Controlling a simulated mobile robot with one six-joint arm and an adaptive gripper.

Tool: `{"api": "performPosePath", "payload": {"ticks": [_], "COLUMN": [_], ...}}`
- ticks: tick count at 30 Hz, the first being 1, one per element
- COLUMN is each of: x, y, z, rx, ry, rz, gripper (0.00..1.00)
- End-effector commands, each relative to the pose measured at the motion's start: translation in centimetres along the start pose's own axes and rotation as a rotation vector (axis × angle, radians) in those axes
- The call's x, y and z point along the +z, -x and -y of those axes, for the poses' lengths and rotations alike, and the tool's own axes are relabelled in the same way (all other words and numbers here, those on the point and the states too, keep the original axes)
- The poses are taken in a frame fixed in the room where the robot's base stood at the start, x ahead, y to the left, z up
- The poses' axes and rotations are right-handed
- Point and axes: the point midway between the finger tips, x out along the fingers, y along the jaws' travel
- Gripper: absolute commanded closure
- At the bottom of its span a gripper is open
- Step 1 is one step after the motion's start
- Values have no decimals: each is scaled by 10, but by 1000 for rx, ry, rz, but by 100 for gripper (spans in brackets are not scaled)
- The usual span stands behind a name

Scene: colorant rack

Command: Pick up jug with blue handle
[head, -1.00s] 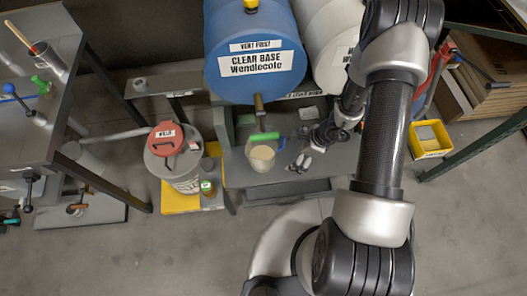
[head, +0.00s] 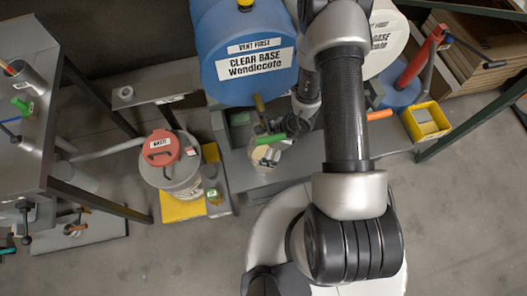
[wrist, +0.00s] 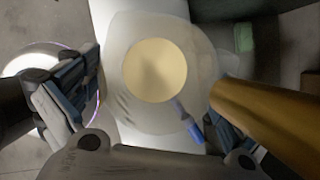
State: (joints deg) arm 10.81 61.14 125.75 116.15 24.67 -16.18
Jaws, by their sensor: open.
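The jug (wrist: 155,68) is translucent and pale, with cream liquid inside. In the wrist view it is seen from above, between my gripper's two fingers. Its blue handle (wrist: 189,122) points to the lower right, close to the right finger. My gripper (wrist: 150,112) is open, with the left finger beside the jug and the right finger partly hidden behind a brass tap (wrist: 270,115). In the head view, my gripper (head: 268,157) is at the jug (head: 258,153) below the blue drum (head: 245,60), and largely hides it.
A green tap lever (head: 271,139) sits just above the jug. A red-lidded waste bucket (head: 170,160) and a small bottle (head: 214,195) stand to the left. A yellow bin (head: 426,121) is at the right. Open floor lies in front.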

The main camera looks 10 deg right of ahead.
Motion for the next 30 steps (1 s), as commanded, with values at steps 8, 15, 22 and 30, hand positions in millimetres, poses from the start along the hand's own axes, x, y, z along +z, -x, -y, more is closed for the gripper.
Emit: {"api": "performPosePath", "payload": {"ticks": [8, 15, 22, 30], "x": [1, 0, 0, 0], "y": [1, 1, 1, 0], "z": [0, 0, 0, 0], "rx": [-1, -1, 0, 0], "ry": [2, 1, 1, 2], "rz": [1, 0, 0, 0], "gripper": [7, 23, 38, 56]}}
